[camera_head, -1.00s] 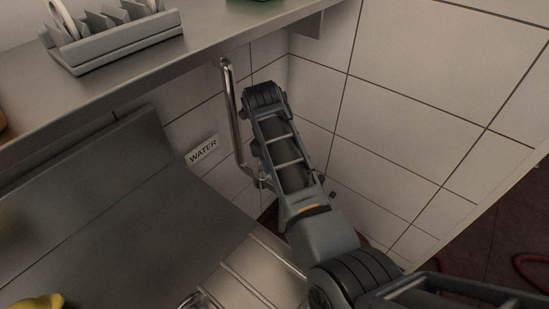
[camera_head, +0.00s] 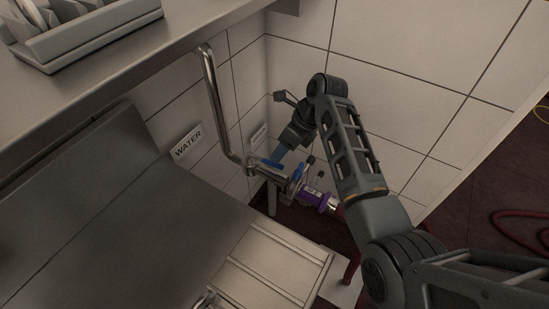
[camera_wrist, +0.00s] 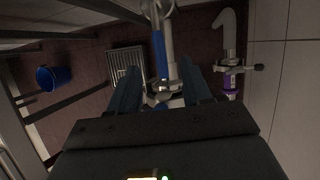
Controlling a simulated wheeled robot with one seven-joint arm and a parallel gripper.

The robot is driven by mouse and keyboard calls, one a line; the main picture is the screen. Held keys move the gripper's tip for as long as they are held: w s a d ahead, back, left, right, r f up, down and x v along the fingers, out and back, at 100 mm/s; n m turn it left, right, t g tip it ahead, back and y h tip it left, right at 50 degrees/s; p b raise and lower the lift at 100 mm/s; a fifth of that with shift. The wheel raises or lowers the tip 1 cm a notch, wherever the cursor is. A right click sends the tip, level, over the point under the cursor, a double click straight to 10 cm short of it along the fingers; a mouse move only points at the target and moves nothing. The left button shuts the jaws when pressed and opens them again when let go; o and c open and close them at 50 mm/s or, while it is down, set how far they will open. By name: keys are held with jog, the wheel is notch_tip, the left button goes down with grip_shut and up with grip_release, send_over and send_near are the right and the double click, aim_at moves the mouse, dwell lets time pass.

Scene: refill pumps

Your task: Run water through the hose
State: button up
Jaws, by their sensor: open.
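A bare metal water pipe (camera_head: 213,90) comes down the wall beside the WATER label (camera_head: 187,143) and bends to a valve with a blue lever. In the wrist view the blue lever (camera_wrist: 158,52) lies ahead of and between my open fingers, and I see no grip on it. My gripper (camera_head: 287,162) reaches down close to the valve and partly hides it; its blue fingers show in the wrist view (camera_wrist: 160,92). A purple-banded coupling (camera_head: 316,198) sits at the right of the valve; a similar purple band (camera_wrist: 232,81) shows in the wrist view. A red hose (camera_head: 520,226) lies on the floor.
A steel counter with a grey dish rack (camera_head: 90,38) is above left. A ribbed steel surface (camera_head: 270,262) lies below the valve. Tiled walls are close behind and right. The wrist view shows a blue bucket (camera_wrist: 55,77) and a floor grate (camera_wrist: 127,63).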

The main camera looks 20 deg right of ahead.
aim_at(264, 160)
jog(key=shift+x, duration=2.55)
jog(key=shift+c, duration=0.5)
grip_shut()
